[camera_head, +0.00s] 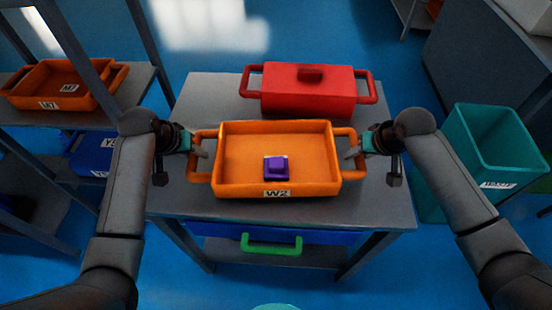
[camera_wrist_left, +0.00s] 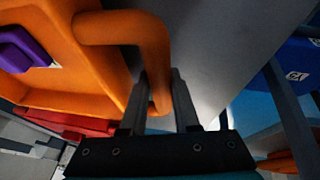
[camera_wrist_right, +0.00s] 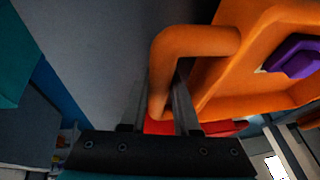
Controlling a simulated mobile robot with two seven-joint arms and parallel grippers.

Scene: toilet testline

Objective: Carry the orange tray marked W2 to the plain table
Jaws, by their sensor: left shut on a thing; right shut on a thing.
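The orange tray marked W2 (camera_head: 232,187) is over the grey table (camera_head: 385,205) in the middle of the head view. I cannot tell if it rests on the tabletop or hangs just above it. A purple block (camera_head: 276,167) lies inside it. My left gripper (camera_head: 200,150) is shut on the tray's left handle, which also shows in the left wrist view (camera_wrist_left: 150,40). My right gripper (camera_head: 352,150) is shut on the right handle, which also shows in the right wrist view (camera_wrist_right: 175,45).
A red container (camera_head: 300,95) with handles sits behind the tray on the same table. A teal bin (camera_head: 485,150) stands on the floor at right. A shelf at left holds another orange tray (camera_head: 60,85). A green handle (camera_head: 271,247) and blue container show under the table.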

